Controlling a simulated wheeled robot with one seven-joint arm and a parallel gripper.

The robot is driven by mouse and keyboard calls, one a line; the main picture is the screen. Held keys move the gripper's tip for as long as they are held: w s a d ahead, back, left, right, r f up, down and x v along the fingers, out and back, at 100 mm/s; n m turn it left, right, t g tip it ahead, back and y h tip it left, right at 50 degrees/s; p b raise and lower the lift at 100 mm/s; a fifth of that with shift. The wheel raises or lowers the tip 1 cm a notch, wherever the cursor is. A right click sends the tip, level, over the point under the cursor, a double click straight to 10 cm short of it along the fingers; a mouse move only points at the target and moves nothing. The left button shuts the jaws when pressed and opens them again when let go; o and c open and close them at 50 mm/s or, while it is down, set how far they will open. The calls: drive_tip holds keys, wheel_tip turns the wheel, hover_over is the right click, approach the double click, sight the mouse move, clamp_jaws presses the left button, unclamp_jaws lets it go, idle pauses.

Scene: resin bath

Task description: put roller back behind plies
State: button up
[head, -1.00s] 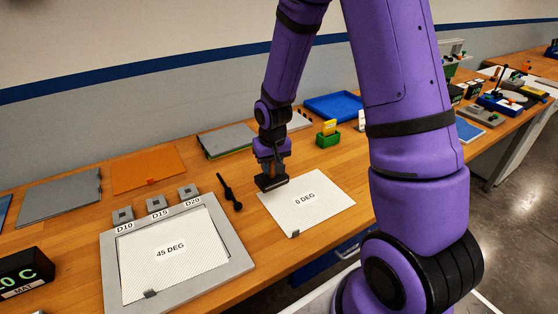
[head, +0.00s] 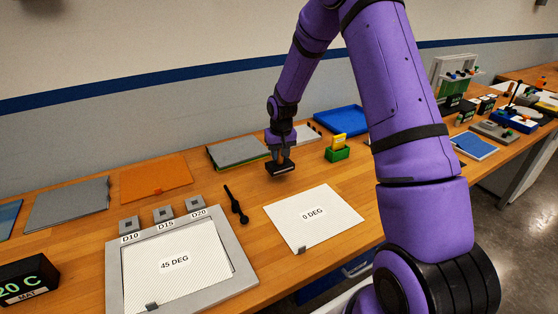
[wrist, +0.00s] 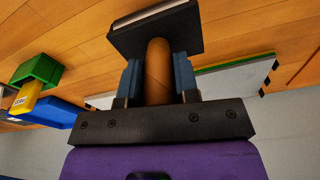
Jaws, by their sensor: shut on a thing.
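My gripper (head: 281,158) is shut on the brown upright handle of the roller (head: 280,168), which has a dark block-like body. In the wrist view the roller's handle (wrist: 158,72) sits between the two blue fingers, with the dark body (wrist: 155,30) beyond them. The roller is over the wood behind the 0 DEG ply (head: 325,213); I cannot tell whether it touches the table. The 45 DEG ply (head: 185,280) lies inside a grey frame (head: 235,276) at the left front.
A black tool (head: 236,204) lies between the frame and the roller. A green holder (head: 338,153) with a yellow item stands right of the roller. A grey sheet stack (head: 238,151) and blue tray (head: 341,119) lie behind. Bare wood surrounds the roller.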

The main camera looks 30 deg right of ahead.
sight(279, 160)
drive_tip(key=shift+w+d, duration=0.15)
drive_tip(key=shift+w, duration=0.3)
drive_tip(key=shift+w+f, duration=0.1)
drive_tip(key=shift+f, duration=1.65)
drive_tip(key=shift+f, duration=0.15)
drive_tip(key=o, duration=0.9)
